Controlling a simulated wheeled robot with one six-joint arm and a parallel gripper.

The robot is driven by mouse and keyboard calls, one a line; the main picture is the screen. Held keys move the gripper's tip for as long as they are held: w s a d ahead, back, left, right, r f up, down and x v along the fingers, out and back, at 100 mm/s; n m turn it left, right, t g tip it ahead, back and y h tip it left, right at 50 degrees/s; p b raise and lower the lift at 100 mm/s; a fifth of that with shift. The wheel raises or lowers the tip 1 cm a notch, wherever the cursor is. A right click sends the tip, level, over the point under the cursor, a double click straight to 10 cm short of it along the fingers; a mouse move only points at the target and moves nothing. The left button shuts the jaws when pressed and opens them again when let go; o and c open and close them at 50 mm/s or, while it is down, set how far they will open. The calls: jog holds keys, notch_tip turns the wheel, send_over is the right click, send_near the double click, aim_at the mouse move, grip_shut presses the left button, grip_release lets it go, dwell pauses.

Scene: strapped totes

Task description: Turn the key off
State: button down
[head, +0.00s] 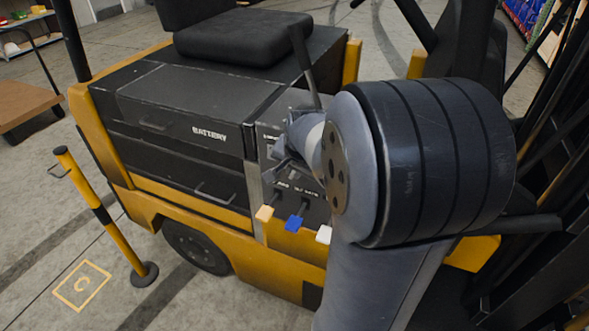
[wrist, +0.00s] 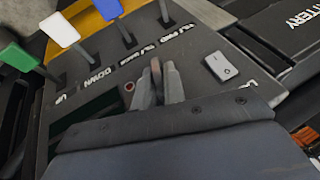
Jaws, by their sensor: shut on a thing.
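My gripper (wrist: 160,82) is at the dark control panel (wrist: 196,50) of a yellow and black forklift. Its fingers are close together at the panel and shut on the key (wrist: 155,66), of which only a small reddish-brown sliver shows between the fingertips. The key's turn angle and its lock are hidden by the fingers. In the head view my gripper (head: 284,152) reaches the panel from the right, and my wrist covers part of it.
A light rocker switch (wrist: 221,66) sits right of the fingers, and a small red-ringed round part (wrist: 130,87) sits left. Levers with white (wrist: 60,30), blue (wrist: 108,8) and green (wrist: 15,54) knobs stand close by. A tall lever (head: 304,62) rises above the panel.

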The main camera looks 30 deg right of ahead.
jog(key=shift+a+r+p, duration=0.1)
jog(key=shift+p, duration=0.3)
jog(key=shift+g+p, duration=0.3)
jog(key=shift+g, duration=0.2)
jog(key=shift+w+a+n+g+h, duration=0.1)
jog(key=shift+w+n+g+h, duration=0.1)
jog(key=shift+n+g+h, duration=0.35)
jog(key=shift+g+h, duration=0.45)
jog(key=c, duration=1.6)
grip_release()
jog(key=shift+o, duration=0.2)
